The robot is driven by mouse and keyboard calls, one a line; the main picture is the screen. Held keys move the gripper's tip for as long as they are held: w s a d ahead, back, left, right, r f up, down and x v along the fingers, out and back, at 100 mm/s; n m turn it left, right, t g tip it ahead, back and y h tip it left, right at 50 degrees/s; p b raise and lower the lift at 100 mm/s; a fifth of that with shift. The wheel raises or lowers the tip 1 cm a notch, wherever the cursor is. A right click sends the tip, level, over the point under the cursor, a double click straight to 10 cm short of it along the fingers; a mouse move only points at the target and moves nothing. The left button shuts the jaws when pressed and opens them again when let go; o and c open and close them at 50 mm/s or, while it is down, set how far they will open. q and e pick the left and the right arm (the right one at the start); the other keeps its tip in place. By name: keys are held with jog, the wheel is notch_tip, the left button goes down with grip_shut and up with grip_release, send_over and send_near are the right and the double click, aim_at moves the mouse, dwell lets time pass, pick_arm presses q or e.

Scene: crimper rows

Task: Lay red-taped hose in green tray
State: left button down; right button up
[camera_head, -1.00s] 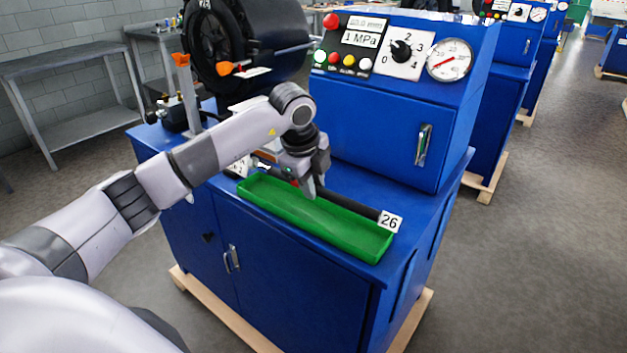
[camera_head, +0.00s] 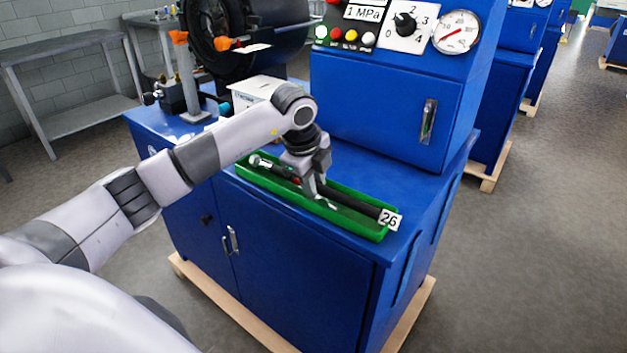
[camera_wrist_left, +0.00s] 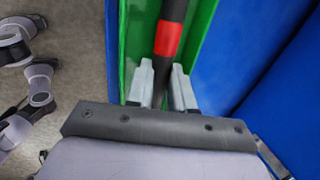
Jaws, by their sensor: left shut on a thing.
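The black hose (camera_head: 348,201) has a metal fitting at its left end and a white tag (camera_head: 390,219) reading 26 at its right end. A red tape band (camera_wrist_left: 168,40) shows on it in the left wrist view. My left gripper (camera_head: 312,194) is shut on the hose, with the fingers (camera_wrist_left: 161,85) on either side of it near the red band. The hose lies along the green tray (camera_head: 375,234), over its opening; I cannot tell whether it touches the tray floor. The tray sits on the blue bench top. My right gripper is not in view.
A blue control box (camera_head: 385,105) with buttons, a dial and a gauge stands behind the tray. A black crimping machine (camera_head: 220,45) and a white box (camera_head: 255,88) stand at the back left. The bench top (camera_head: 425,178) right of the tray is clear.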

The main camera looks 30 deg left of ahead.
pick_arm(q)
jog(key=shift+f, duration=0.35)
jog(key=c, duration=0.9)
grip_release()
jog(key=shift+r+p, duration=2.05)
jog(key=shift+r, duration=1)
